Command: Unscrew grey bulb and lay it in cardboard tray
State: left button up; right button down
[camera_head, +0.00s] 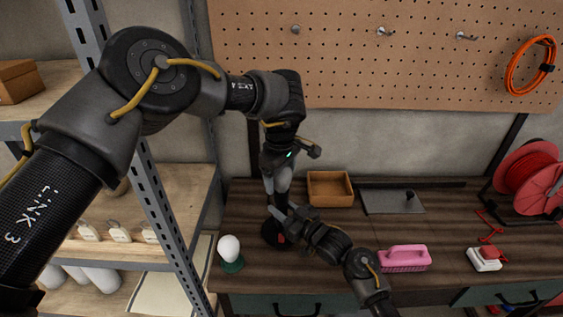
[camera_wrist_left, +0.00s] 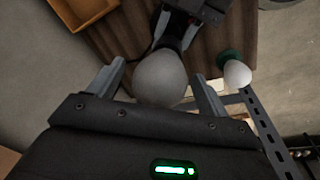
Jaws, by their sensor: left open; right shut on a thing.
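The grey bulb (camera_wrist_left: 160,80) sits between the two fingers of my left gripper (camera_wrist_left: 159,72) in the left wrist view. These fingers are open, with the bulb's round end toward the camera. In the head view my left gripper (camera_head: 276,186) points down above a dark lamp base (camera_head: 270,236), and the bulb is mostly hidden. My right gripper (camera_head: 283,214) is shut on the lamp just below, though its fingers partly hide what they hold. The cardboard tray (camera_head: 330,204) stands behind and to the right, and looks empty. Its corner shows in the left wrist view (camera_wrist_left: 88,12).
A white bulb (camera_head: 229,247) stands in a green base left of the lamp. A pink brush (camera_head: 404,258), a grey plate (camera_head: 392,200), a red-and-white item (camera_head: 484,259) and a red cable reel (camera_head: 528,178) are to the right. Shelving (camera_head: 165,200) borders the bench on the left.

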pick_arm(q)
jog(key=shift+w+f, duration=0.15)
jog(key=shift+f, duration=0.7)
jog(key=c, duration=1.1)
jog(key=n, duration=0.4)
jog(key=shift+y, duration=0.4)
jog(key=shift+c, duration=0.2)
jog(key=n, duration=0.3)
jog(key=n+y, duration=0.1)
jog(key=n, duration=0.2)
jog(key=shift+a+r+g, duration=0.1)
jog(key=shift+g, duration=0.2)
jog(key=o, duration=1.1)
jog(key=shift+c, duration=0.2)
